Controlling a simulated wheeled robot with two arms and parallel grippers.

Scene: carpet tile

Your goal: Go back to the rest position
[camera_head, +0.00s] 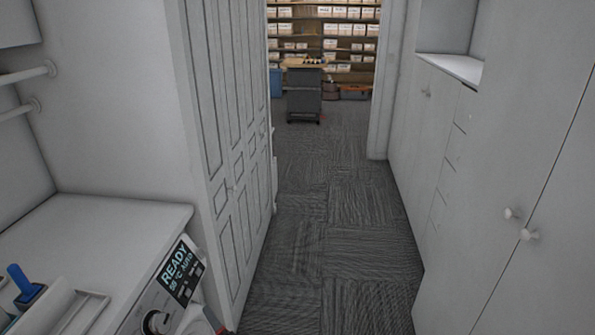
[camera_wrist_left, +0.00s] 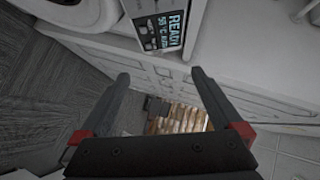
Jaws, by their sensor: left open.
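My left gripper (camera_wrist_left: 160,73) shows in the left wrist view with its two dark fingers spread wide apart and nothing between them. Its tips point towards a white appliance with a display panel (camera_wrist_left: 161,30) reading READY. The same display panel (camera_head: 180,272) is at the lower left in the head view. A small pale, red and dark shape at the bottom edge beside it is too cut off to identify. My right gripper is in neither view.
A carpeted aisle (camera_head: 325,245) runs ahead, clear on the floor. A white panelled door (camera_head: 232,150) borders it left, white cabinets (camera_head: 440,150) right. A dark cart (camera_head: 304,95) stands before shelves with boxes. A white counter (camera_head: 110,215) holds a blue-handled item (camera_head: 27,285).

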